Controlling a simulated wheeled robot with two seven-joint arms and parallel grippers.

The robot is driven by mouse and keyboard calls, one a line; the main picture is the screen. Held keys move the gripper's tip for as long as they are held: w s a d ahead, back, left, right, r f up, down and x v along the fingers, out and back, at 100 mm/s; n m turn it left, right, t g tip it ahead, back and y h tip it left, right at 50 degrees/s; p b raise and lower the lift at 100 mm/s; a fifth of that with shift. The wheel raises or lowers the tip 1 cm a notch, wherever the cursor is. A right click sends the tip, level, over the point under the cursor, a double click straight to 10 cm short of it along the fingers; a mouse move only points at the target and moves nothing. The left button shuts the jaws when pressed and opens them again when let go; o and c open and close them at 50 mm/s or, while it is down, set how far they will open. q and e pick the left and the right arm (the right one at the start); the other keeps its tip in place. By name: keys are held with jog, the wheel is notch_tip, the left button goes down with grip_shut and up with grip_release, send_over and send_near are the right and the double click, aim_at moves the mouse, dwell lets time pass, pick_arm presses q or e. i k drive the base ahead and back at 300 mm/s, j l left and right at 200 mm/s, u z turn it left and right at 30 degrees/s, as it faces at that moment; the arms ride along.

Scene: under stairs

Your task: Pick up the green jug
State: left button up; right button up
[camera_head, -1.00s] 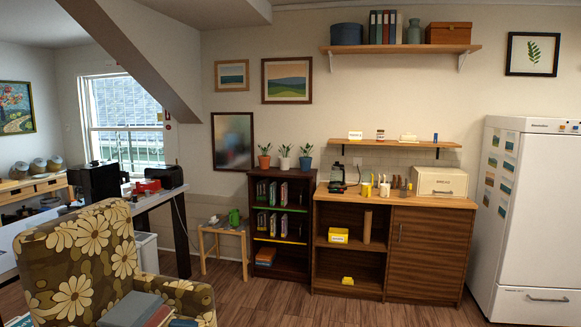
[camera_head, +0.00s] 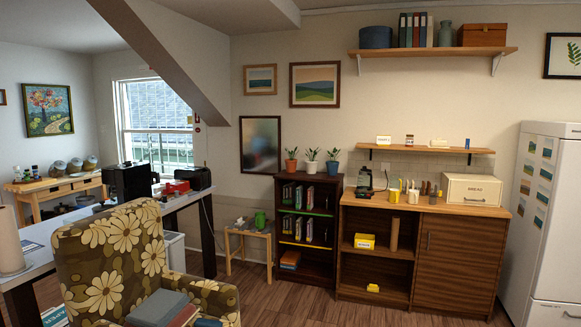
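The green jug (camera_head: 260,219) stands upright on a small wooden side table (camera_head: 236,233), across the room near the back wall. It is small in the view, just left of the dark bookcase. A small grey and white item (camera_head: 240,221) sits beside it on the same table top. Neither of my grippers shows in the head view.
A flowered armchair (camera_head: 120,255) with books (camera_head: 158,308) on its seat stands in the left foreground. A desk (camera_head: 180,203) is left of the side table. The dark bookcase (camera_head: 307,225) and a wooden cabinet (camera_head: 455,255) stand right of it. Wooden floor (camera_head: 275,300) is clear in front.

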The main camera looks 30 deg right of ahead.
aim_at(260, 221)
jog(key=i+l+z, duration=0.4)
jog(key=i, duration=0.3)
jog(key=i+l+z, duration=0.2)
jog(key=i+z, duration=0.15)
jog(key=i, duration=0.35)
jog(key=i+z, duration=0.4)
jog(key=i, duration=0.35)
jog(key=i+j+z, duration=0.1)
jog(key=i+z, duration=0.2)
jog(key=i, duration=1.35)
jog(key=i+j+u, duration=0.15)
jog(key=i+u, duration=0.25)
jog(key=i, duration=0.15)
jog(key=i+u, duration=0.4)
jog(key=i, duration=0.15)
jog(key=i+l+u, duration=0.4)
jog(key=i, duration=0.15)
jog(key=j, duration=0.1)
